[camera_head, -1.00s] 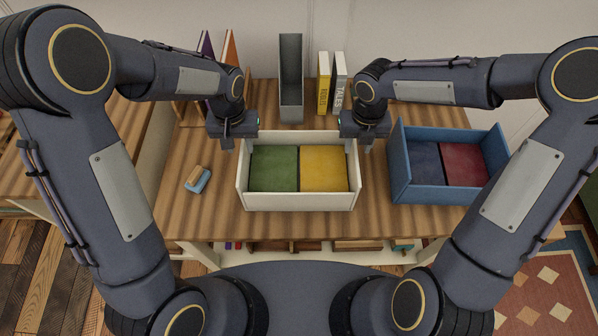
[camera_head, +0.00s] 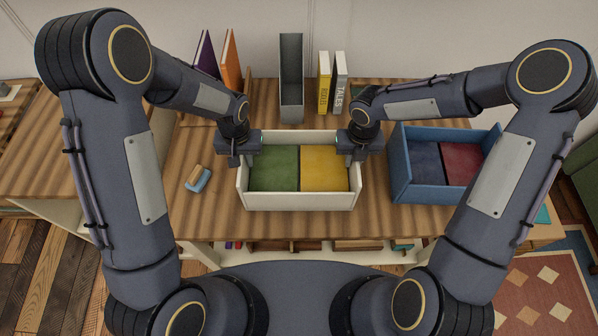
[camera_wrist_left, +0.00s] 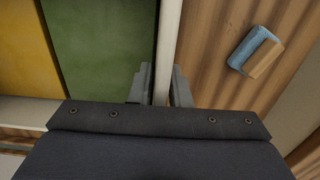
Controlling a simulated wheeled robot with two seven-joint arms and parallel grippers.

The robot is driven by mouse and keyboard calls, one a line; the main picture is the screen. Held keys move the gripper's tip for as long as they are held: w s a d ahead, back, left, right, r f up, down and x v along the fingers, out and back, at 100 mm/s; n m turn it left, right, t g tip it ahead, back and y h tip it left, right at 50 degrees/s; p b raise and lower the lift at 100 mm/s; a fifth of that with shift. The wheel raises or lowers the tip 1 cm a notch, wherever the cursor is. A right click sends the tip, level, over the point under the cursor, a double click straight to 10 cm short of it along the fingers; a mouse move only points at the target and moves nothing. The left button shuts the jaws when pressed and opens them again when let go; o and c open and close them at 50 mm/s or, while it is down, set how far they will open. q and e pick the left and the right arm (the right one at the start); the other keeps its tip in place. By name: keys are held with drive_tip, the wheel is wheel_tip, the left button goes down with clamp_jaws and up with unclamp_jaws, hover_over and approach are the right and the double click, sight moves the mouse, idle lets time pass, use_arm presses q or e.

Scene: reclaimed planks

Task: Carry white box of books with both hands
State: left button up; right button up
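The white box (camera_head: 300,202) stands on the wooden table, with a green book (camera_head: 273,170) and a yellow book (camera_head: 324,168) inside. My left gripper (camera_head: 240,158) is at the box's left wall. In the left wrist view its two fingers (camera_wrist_left: 161,88) are apart, one on each side of the white wall (camera_wrist_left: 167,40); whether they press on it is unclear. My right gripper (camera_head: 358,156) is at the right wall; its fingers are mostly hidden, so their opening does not show.
A blue box (camera_head: 432,194) with dark blue and red contents stands close on the right. A small blue and tan block (camera_head: 197,179) lies left of the white box.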

use_arm(q)
clamp_jaws()
use_arm(e)
clamp_jaws()
use_arm(q)
drive_tip(key=shift+w+r, duration=0.1)
drive_tip(key=shift+r, duration=0.05)
use_arm(e)
drive_tip(key=shift+w+r, duration=0.1)
drive_tip(key=shift+r, duration=0.05)
idle(0.6)
